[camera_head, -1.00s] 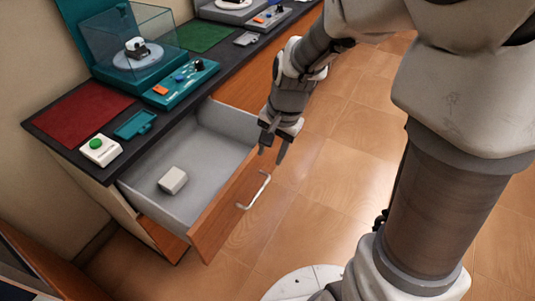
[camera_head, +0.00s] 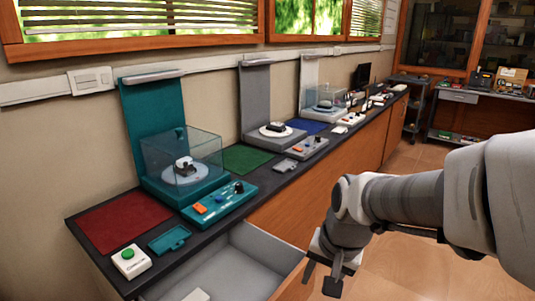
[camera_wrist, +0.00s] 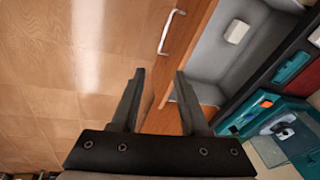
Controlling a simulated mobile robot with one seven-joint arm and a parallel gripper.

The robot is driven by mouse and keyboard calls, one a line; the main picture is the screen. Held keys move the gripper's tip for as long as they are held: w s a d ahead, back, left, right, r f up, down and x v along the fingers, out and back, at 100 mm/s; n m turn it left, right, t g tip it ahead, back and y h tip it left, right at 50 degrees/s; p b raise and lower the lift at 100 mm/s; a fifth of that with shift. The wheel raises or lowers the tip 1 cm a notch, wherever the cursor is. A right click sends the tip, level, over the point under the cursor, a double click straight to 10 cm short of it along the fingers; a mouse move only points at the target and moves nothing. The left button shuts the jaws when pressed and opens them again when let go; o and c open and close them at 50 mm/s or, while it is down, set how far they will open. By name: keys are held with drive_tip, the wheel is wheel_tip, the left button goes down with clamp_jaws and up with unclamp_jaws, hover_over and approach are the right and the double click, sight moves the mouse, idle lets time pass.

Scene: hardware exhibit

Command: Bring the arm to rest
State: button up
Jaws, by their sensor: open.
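My gripper (camera_wrist: 158,98) is open and empty in the wrist view, its two dark fingers apart. It points down over the front of an open drawer, with the drawer's wooden front and its pale handle (camera_wrist: 171,32) beyond the fingers.
The dark counter (camera_head: 290,177) holds a teal exhibit with a clear case (camera_head: 180,156), a red mat (camera_head: 120,220), a green-button box (camera_head: 129,261), a green mat (camera_head: 246,159) and more exhibits farther back. Wooden floor (camera_head: 405,265) lies open right of the counter.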

drive_tip(key=s+d+r+n+t+h, duration=0.1)
drive_tip(key=s+d+r+n+t, duration=0.3)
drive_tip(key=s+r, duration=0.5)
wheel_tip(320, 180, up, 14)
drive_tip(key=s+n+g+p, duration=0.1)
drive_tip(key=p, duration=1.4)
drive_tip(key=shift+s, duration=0.15)
